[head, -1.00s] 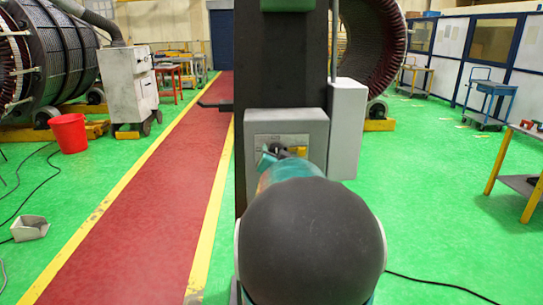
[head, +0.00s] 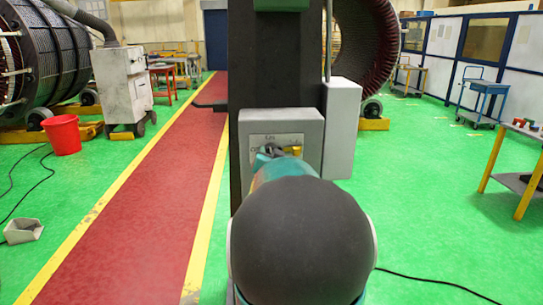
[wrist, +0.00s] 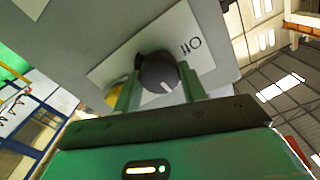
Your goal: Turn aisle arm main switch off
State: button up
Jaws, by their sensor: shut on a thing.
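The main switch is a dark round knob (wrist: 158,68) with a white mark, on a pale label plate (wrist: 198,28) of a grey box. In the wrist view the plate reads OFF to the right of the knob, and a yellow patch shows to the left. The knob's white mark points down toward my palm. My gripper (wrist: 160,88) is shut on the knob, with one green finger on each side. In the head view the box (head: 313,125) hangs on a dark column, and my arm partly hides the knob and my gripper (head: 270,153).
The dark column (head: 275,60) stands beside a red aisle (head: 155,220) with yellow edges. A pale cabinet (head: 342,130) adjoins the box on the right. A red bucket (head: 63,134) and a grey wheeled machine (head: 122,85) stand left.

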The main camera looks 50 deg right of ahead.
jog(key=shift+a+f+n, duration=0.1)
jog(key=shift+n, duration=8.4)
jog(key=o, duration=1)
jog(key=shift+c, duration=0.2)
jog(key=v, duration=1.3)
jog(key=shift+s+a, duration=0.25)
jog(key=shift+a, duration=0.05)
